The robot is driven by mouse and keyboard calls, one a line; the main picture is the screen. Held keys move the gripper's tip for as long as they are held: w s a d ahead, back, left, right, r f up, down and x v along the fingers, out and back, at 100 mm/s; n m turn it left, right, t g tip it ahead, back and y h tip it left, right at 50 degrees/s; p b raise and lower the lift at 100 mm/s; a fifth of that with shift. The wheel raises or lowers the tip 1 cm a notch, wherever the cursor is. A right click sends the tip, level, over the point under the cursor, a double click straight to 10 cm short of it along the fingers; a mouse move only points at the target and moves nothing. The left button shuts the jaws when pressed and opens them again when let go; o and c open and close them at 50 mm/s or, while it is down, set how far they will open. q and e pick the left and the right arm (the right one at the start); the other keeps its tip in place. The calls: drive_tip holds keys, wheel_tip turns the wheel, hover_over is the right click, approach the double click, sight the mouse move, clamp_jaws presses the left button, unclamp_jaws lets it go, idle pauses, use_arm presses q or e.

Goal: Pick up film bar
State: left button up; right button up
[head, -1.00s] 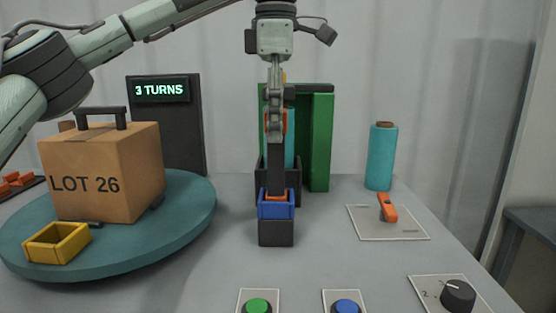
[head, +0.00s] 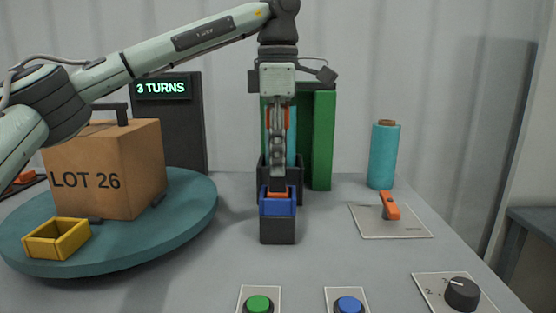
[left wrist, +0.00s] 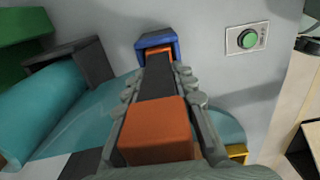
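The film bar is a dark bar with orange ends, standing upright in a blue-rimmed holder (head: 277,230). Its dark middle (left wrist: 158,80) and large near orange end (left wrist: 155,135) show in the left wrist view. In the head view, most of it is hidden behind my left gripper (head: 277,172). That gripper points down, with one finger on each side of the bar, near its lower part. The fingers look open, with little room beside the bar; contact is not clear. The blue rim (left wrist: 157,40) lies just beyond the fingertips. My right gripper is not in view.
A teal turntable (head: 190,225) carries a LOT 26 box (head: 110,170) and a yellow open tray (head: 57,240). A green stand (head: 322,140) is close behind my gripper. A teal film roll (head: 383,157), orange lever (head: 390,207), buttons and a knob (head: 462,292) are to the right and in front.

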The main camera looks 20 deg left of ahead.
use_arm(q)
clamp_jaws()
drive_tip(key=shift+r, duration=0.1)
